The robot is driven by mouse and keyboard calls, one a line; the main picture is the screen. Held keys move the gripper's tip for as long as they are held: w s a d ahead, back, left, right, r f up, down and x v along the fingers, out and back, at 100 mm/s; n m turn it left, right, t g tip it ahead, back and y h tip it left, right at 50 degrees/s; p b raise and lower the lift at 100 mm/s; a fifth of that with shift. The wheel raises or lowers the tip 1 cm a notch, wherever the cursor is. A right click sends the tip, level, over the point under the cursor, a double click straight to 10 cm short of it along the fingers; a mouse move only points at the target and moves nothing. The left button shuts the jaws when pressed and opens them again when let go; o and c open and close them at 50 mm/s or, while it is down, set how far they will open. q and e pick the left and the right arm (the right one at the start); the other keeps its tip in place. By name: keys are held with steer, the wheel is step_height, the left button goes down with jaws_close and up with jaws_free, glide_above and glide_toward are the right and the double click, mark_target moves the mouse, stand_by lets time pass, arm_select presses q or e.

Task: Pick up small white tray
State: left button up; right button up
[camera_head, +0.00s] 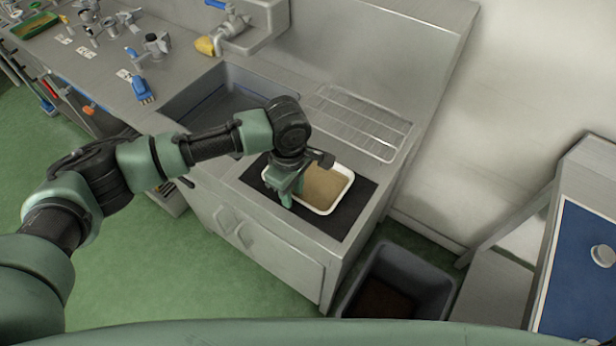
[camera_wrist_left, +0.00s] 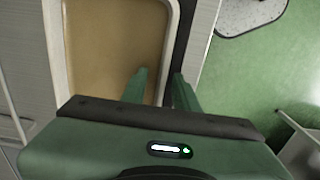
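The small white tray (camera_head: 343,194) lies on a black mat (camera_head: 362,197) on the steel counter. It has a white rim and a tan-brown inside. My left gripper (camera_head: 285,191) is over the tray's left end in the head view, pointing down. In the left wrist view the gripper's two fingers (camera_wrist_left: 160,88) are apart, one over the tan inside and one beyond the white rim of the tray (camera_wrist_left: 172,40). I cannot tell if they touch the rim. The gripper hides part of that end of the tray. My right gripper is not in view.
A sink basin (camera_head: 212,96) is left of the tray, and a wire drying rack (camera_head: 365,125) lies behind it. A grey bin (camera_head: 398,281) stands on the floor to the right. A yellow sponge (camera_head: 205,46) and a blue brush (camera_head: 142,90) lie near the sink.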

arm_select(q)
jaws_close()
stand_by(1.4)
